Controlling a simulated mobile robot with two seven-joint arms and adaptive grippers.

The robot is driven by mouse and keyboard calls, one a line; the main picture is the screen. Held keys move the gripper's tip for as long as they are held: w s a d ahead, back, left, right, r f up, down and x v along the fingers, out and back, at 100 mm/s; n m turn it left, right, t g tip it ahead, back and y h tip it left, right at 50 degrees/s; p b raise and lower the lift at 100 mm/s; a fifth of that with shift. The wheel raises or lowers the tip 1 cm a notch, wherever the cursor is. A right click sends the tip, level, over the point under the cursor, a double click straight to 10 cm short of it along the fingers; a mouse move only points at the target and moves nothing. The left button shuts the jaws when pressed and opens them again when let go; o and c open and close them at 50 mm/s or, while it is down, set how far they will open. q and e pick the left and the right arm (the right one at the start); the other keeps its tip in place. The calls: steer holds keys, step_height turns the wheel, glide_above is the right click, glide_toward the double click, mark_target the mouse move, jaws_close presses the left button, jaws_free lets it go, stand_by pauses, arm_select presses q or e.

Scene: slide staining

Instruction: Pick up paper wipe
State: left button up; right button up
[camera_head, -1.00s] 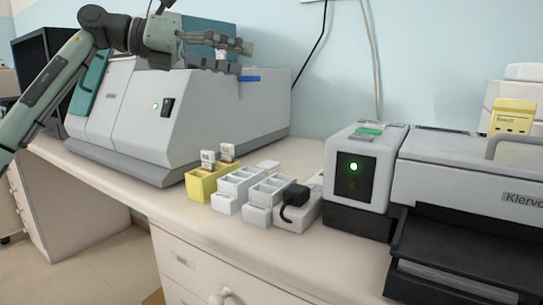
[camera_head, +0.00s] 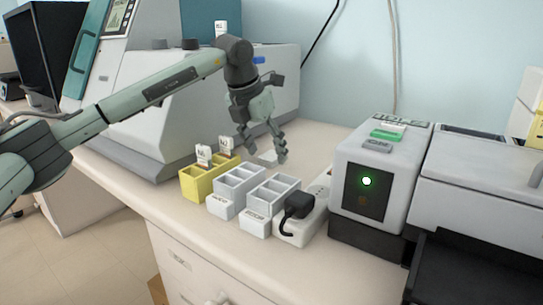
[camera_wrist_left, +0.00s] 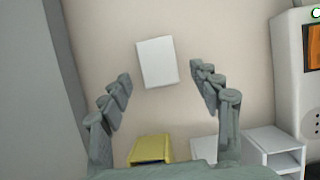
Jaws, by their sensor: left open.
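The paper wipe, a flat white rectangle (camera_wrist_left: 156,62), lies on the beige counter. In the head view it shows partly, as a pale patch (camera_head: 267,156) behind the white containers, between the fingers of my left gripper. My left gripper (camera_head: 264,154) points down over it with its fingers spread. In the left wrist view the open left gripper (camera_wrist_left: 161,82) has one finger to each side of the wipe, and nothing is between them but the view of the wipe. Whether the fingertips touch the counter I cannot tell. My right gripper is not in view.
A yellow slotted container (camera_head: 194,188) with labelled slides and white slotted containers (camera_head: 226,208) stand just in front. A power strip with a black plug (camera_head: 297,205) is beside them. A large grey machine (camera_head: 150,120) stands left, a box with a green light (camera_head: 345,215) right.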

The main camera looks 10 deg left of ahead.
mark_target(267, 158)
arm_select(q)
steer(key=shift+w+f, duration=0.2)
steer(key=shift+f, duration=0.25)
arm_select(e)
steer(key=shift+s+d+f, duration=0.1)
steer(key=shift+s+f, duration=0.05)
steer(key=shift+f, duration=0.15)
arm_select(q)
steer(key=c, duration=0.8)
step_height(267, 158, up, 10)
steer(key=shift+b, duration=0.35)
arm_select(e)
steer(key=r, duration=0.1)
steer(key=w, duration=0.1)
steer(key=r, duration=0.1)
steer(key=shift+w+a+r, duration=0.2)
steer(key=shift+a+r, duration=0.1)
